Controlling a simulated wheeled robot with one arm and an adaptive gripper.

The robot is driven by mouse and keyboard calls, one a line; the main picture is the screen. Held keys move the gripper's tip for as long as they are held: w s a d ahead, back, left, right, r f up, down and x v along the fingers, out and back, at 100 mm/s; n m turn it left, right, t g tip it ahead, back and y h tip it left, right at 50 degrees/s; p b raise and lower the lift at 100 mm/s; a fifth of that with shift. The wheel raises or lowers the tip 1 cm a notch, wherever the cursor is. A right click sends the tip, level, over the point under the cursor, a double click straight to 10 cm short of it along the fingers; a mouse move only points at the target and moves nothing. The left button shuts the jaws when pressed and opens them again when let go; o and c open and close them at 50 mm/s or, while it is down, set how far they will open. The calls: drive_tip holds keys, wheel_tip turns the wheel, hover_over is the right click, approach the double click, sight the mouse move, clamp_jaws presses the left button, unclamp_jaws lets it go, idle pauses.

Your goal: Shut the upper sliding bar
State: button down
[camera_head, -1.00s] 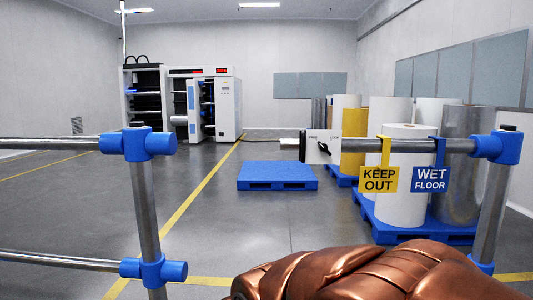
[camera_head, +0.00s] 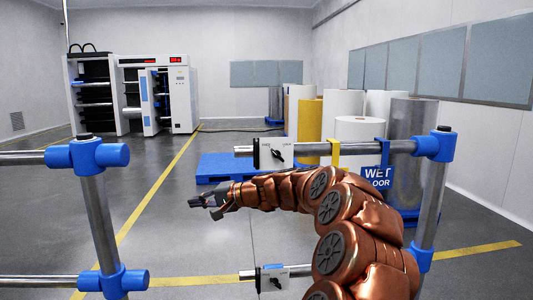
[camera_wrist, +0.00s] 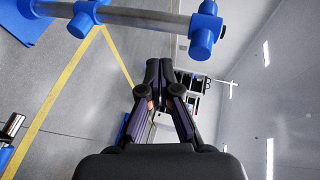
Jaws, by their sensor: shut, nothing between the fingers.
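The upper sliding bar (camera_head: 243,151) is a metal rod at the right in the head view, in line with the rail along the right side. It passes a white latch plate (camera_head: 277,154) with a black knob. Its free end is apart from the blue fitting (camera_head: 100,155) on the left post, with a wide gap between. My gripper (camera_head: 194,203) is shut and empty, below this gap and left of the bar's end. In the wrist view my gripper (camera_wrist: 159,64) shows its fingertips together, with the post (camera_wrist: 145,18) and its blue fittings above.
A lower bar with its own latch plate (camera_head: 271,277) shows at the bottom. A "WET FLOOR" sign (camera_head: 377,178), partly covered by my arm, hangs from the right rail. Beyond stand a blue pallet (camera_head: 218,166), large rolls (camera_head: 360,131) and a machine (camera_head: 180,100).

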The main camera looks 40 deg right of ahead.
drive_tip(key=s+d+r+m+t+h+p, duration=0.1)
drive_tip(key=s+d+r+m+t+h, duration=0.15)
drive_tip(key=d, duration=0.75)
drive_tip(key=s+d+r+m+t+h+p, duration=0.1)
drive_tip(key=d+m+h, duration=0.2)
drive_tip(key=d, duration=0.8)
drive_tip(key=s+d+r+m+t+h, duration=0.1)
drive_tip(key=d+m+t+h, duration=0.15)
drive_tip(key=d, duration=0.75)
drive_tip(key=shift+g, duration=0.5)
drive_tip(key=w+p, duration=0.1)
drive_tip(key=w, duration=0.7)
drive_tip(key=shift+d+r, duration=0.1)
drive_tip(key=shift+d, duration=0.05)
drive_tip(key=shift+w+p, duration=0.4)
drive_tip(key=shift+w, duration=0.35)
